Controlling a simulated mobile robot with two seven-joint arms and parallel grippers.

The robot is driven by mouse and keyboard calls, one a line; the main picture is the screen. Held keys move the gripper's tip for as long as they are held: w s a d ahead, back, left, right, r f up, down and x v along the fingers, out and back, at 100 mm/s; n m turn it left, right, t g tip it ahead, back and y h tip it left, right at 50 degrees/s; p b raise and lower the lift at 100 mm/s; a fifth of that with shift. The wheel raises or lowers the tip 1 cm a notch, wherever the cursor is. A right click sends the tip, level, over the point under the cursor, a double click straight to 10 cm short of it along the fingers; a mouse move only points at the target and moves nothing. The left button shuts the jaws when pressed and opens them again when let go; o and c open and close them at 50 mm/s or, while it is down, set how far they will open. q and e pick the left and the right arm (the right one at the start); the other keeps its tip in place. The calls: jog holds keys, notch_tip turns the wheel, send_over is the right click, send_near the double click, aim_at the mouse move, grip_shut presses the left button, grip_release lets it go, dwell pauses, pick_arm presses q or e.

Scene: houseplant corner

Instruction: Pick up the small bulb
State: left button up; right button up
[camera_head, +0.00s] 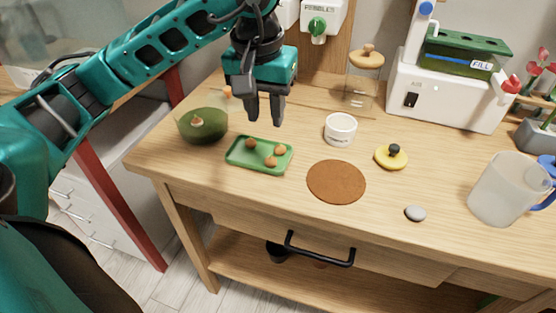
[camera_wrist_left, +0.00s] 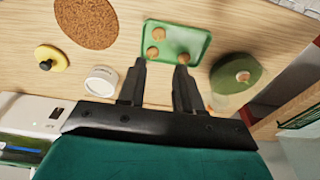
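A green tray (camera_head: 241,157) lies on the table and holds three brown bulbs: one at the back left (camera_head: 250,143), one at the right (camera_head: 280,150) and one at the front (camera_head: 270,161). I cannot tell which is the small one. The tray also shows in the left wrist view (camera_wrist_left: 187,38), with its bulbs (camera_wrist_left: 158,33) near the fingertips. Another bulb (camera_head: 197,122) sits in a dark green bowl (camera_head: 205,136) to the left of the tray. My left gripper (camera_head: 263,120) is open and empty, apart from the bulbs, its fingers pointing down above the tray's far side. My right gripper is out of view.
A white pot (camera_head: 340,130), a brown round mat (camera_head: 336,182), a yellow disc with a dark knob (camera_head: 391,157) and a grey stone (camera_head: 415,213) lie to the right. A cork-topped jar (camera_head: 362,90) and white machine (camera_head: 440,95) stand behind. A frosted jug (camera_head: 500,190) stands far right.

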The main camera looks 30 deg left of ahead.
pick_arm(q)
send_over(270, 157)
jog(key=f, duration=0.6)
jog(key=shift+s, duration=0.3)
jog(key=f, duration=0.5)
jog(key=shift+w+f+b, duration=0.15)
jog(key=shift+w+b, duration=0.05)
jog(key=shift+b, duration=0.2)
grip_shut()
